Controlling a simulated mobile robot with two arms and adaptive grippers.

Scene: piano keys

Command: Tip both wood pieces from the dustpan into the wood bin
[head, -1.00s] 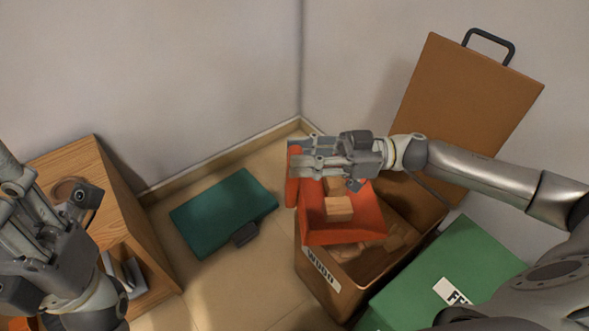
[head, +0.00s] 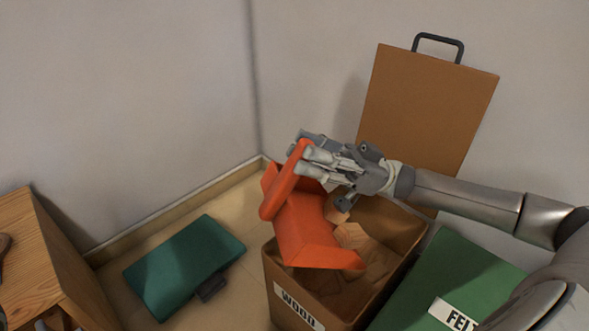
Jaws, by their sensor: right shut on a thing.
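The orange dustpan (head: 302,232) is tilted steeply over the near left part of the open wood bin (head: 297,305), which is labelled WOOD. My right gripper (head: 307,160) is shut on the dustpan's handle (head: 280,188). Other wood-coloured pieces (head: 352,236) show inside the bin, and I cannot tell which came from the pan. The pan's inner surface is partly hidden by its own side.
A green bin lid or box labelled with FEL (head: 455,270) stands right of the wood bin. A brown lid (head: 425,110) with a dark handle leans on the wall behind. A teal lid (head: 185,265) lies on the floor at left, near a wooden cabinet (head: 35,255).

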